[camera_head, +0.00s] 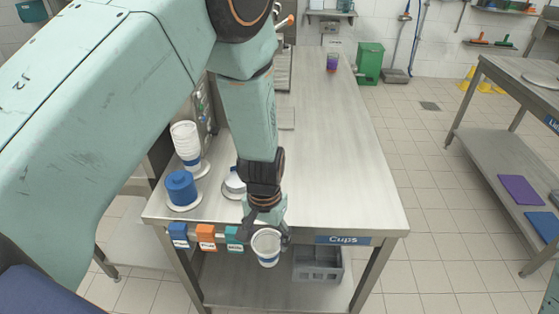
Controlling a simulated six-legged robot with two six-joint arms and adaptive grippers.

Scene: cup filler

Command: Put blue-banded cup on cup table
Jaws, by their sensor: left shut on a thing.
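My left gripper (265,222) reaches down over the front edge of the table labelled "Cups" (345,200). It is shut on a white cup with a blue band (267,248). The cup is held upright, its open top facing me, in front of the table's edge. The cup looks empty. My left arm hides part of the table's left side. My right gripper does not show.
A stack of white cups (185,138) and a blue cylinder (181,188) stand on the table's left side. A grey crate (318,266) sits on the lower shelf. The table's middle and right are clear.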

